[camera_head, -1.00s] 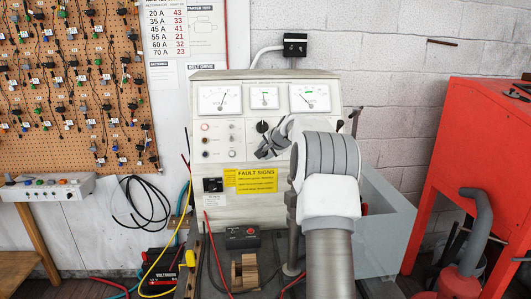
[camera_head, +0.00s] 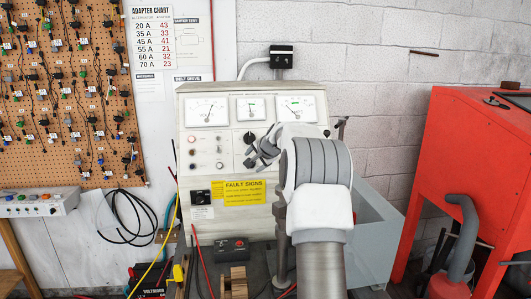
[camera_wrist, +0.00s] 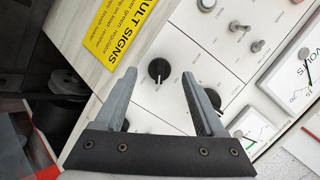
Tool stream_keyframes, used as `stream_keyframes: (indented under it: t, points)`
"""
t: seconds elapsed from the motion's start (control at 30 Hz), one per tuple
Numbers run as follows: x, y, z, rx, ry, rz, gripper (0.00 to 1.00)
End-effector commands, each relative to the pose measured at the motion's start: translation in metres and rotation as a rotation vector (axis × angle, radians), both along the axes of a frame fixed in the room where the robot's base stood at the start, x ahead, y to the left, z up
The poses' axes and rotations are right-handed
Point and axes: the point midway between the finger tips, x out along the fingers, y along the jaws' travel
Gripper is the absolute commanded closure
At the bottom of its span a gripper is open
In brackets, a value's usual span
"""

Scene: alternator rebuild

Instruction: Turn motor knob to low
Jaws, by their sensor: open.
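The tester panel (camera_head: 260,220) stands upright ahead of me. In the wrist view a round black knob (camera_wrist: 159,70) with a white pointer line sits between my open fingers in the picture, with a gap on both sides. My gripper (camera_wrist: 158,82) is empty; its distance from the panel is hard to judge. A second black knob (camera_wrist: 213,98) shows partly behind the right finger; I take it for the black knob (camera_head: 249,137) under the gauges in the head view. In the head view my gripper (camera_head: 255,157) covers the panel below that knob. Knob labels are not readable.
Small grey switches (camera_wrist: 257,46) and knobs sit on the panel, with gauges (camera_head: 250,107) above. A yellow fault sign (camera_head: 243,191) is lower down. A red cabinet (camera_head: 455,150) stands right.

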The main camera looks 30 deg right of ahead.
Motion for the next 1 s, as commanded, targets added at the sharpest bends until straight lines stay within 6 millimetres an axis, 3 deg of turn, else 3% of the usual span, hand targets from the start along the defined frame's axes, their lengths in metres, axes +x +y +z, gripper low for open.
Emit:
stream_keyframes:
  t: [0.7, 1.0]
  points:
    - [-0.107, 0.017, 0.079, -0.002, -0.001, -0.002, 0.28]
    - [-0.124, 0.02, 0.092, 0.001, 0.0, -0.001, 0.28]
